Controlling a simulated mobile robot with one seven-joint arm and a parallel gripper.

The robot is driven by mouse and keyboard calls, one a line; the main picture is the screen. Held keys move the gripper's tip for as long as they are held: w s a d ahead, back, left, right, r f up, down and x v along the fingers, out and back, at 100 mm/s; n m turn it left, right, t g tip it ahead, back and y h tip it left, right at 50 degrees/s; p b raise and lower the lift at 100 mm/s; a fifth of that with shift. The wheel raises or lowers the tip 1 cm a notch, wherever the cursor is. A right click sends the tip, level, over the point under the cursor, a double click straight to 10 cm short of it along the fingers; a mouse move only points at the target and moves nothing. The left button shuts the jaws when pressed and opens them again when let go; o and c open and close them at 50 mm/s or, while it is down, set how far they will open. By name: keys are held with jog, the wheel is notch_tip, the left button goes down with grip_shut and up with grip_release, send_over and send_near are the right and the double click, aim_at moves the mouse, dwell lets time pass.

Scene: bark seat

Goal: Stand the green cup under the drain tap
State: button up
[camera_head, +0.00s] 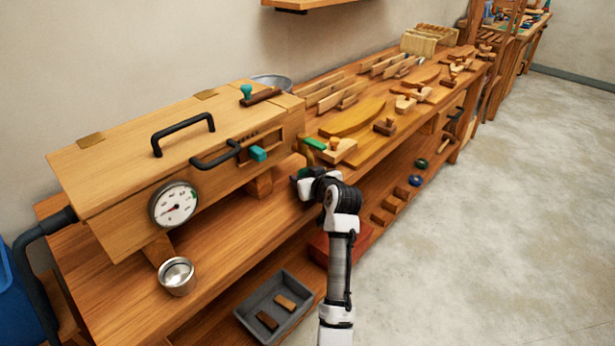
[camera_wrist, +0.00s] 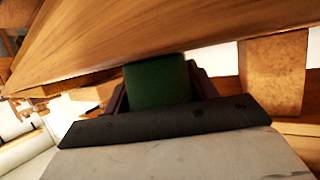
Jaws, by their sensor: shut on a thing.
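The green cup (camera_wrist: 157,82) shows dark green in the wrist view, between the dark fingers of my gripper (camera_wrist: 160,90), which is shut on it. The box's wooden underside (camera_wrist: 110,40) is close above it. In the head view my gripper (camera_head: 306,180) is low at the right end of the long wooden box (camera_head: 120,165), over the bench's front edge. The cup is mostly hidden there by my wrist. I cannot make out the drain tap for certain in either view, nor whether the cup touches the bench.
A wooden support (camera_wrist: 275,75) stands to the right of the cup in the wrist view. A metal cup (camera_head: 177,276) stands on the bench below the gauge (camera_head: 174,205). A grey tray (camera_head: 273,305) sits lower down. Wooden planes and boards crowd the bench beyond my gripper.

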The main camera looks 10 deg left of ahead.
jog(key=o, duration=1.1)
